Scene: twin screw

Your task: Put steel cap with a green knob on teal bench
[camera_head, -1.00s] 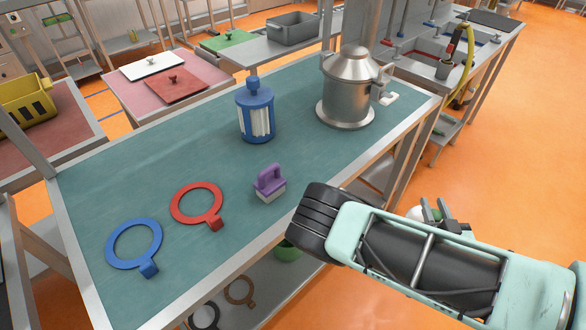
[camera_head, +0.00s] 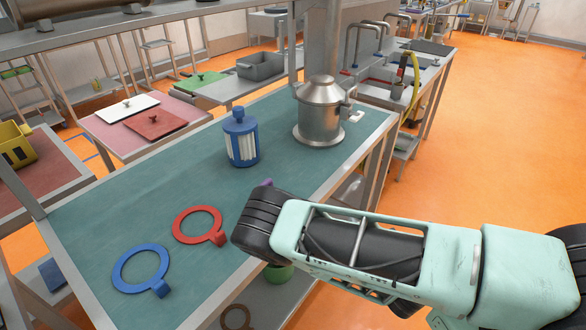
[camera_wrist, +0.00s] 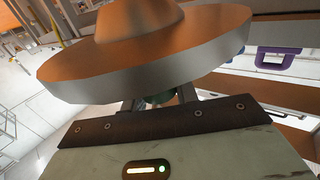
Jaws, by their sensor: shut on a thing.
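The steel cap (camera_wrist: 145,72) fills the top of the wrist view, a wide metal disc with a raised middle. Its green knob (camera_wrist: 160,99) shows dimly between my fingers. My gripper (camera_wrist: 160,96) is shut on the knob, with the cap's disc beyond the fingertips. In the head view my arm hides both the gripper and the cap. The teal bench (camera_head: 180,185) runs from front left to back right in the head view. The wrist view shows the cap apart from any surface, but its height over the bench cannot be told.
On the bench stand a steel pot-shaped housing (camera_head: 320,115) at the back right and a blue-capped white filter (camera_head: 240,142). A red ring (camera_head: 176,222) and a blue ring (camera_head: 118,273) lie nearer. A purple-handled tool (camera_wrist: 278,54) is mostly hidden by my arm in the head view. Bare surface lies left of the filter.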

